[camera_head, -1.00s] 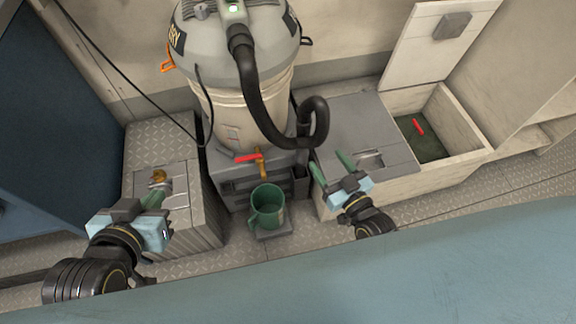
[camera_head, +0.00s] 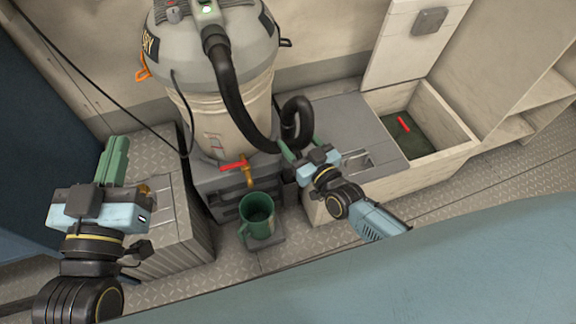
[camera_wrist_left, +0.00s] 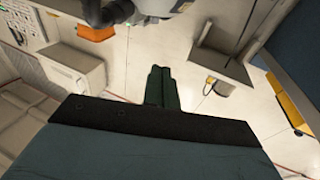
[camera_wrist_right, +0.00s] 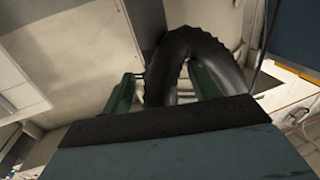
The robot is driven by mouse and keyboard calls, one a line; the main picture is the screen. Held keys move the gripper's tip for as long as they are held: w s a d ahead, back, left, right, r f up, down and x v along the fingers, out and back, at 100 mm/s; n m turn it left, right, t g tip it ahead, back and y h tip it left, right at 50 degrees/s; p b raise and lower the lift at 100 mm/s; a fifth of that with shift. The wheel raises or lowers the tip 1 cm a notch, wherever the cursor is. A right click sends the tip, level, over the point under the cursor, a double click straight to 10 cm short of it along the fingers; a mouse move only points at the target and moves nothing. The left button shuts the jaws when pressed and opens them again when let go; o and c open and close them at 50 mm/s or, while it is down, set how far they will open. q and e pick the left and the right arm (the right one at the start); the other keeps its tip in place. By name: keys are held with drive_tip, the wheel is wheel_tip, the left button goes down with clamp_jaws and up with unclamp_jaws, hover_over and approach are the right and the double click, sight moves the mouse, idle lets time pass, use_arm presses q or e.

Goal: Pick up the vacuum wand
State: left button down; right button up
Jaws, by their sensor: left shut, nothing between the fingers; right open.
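A ribbed black hose (camera_head: 230,85) runs from the top of the grey and cream vacuum (camera_head: 225,110) and ends in a loop (camera_head: 297,108). I cannot make out a separate vacuum wand; the loop's lower end is hidden near my right gripper. My right gripper (camera_head: 297,148) is open, its green fingers just below the loop. In the right wrist view the hose arch (camera_wrist_right: 163,70) rises in line with the gap between the fingers; I cannot tell whether it lies between them. My left gripper (camera_head: 117,143) is shut and empty above the left locker, also showing in its wrist view (camera_wrist_left: 162,70).
A green mug (camera_head: 258,215) stands below the red-handled tap (camera_head: 237,165). An open bin (camera_head: 445,120) with a red item (camera_head: 404,124) inside is at right, its lid raised. A left locker (camera_head: 165,225) has a brass latch. A black cable crosses the upper left.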

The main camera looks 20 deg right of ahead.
sight(292, 135)
drive_tip(key=b+x, duration=0.2)
drive_tip(key=x, duration=0.1)
drive_tip(key=shift+w, duration=0.3)
use_arm(q)
wheel_tip(292, 135, up, 6)
drive_tip(key=s+t+h, duration=0.1)
drive_tip(key=s+t, duration=0.1)
drive_tip(key=t, duration=0.3)
drive_tip(key=shift+s+r+h, duration=0.15)
drive_tip(key=shift+s+h, duration=0.05)
drive_tip(key=shift+h, duration=0.2)
use_arm(e)
drive_tip(key=shift+w+a+r, duration=0.15)
drive_tip(key=shift+w+a, duration=0.05)
drive_tip(key=shift+w, duration=0.45)
use_arm(q)
drive_tip(key=shift+d, duration=0.1)
use_arm(e)
drive_tip(key=c, duration=1)
drive_tip(key=shift+c, duration=0.2)
drive_tip(key=shift+r, duration=0.15)
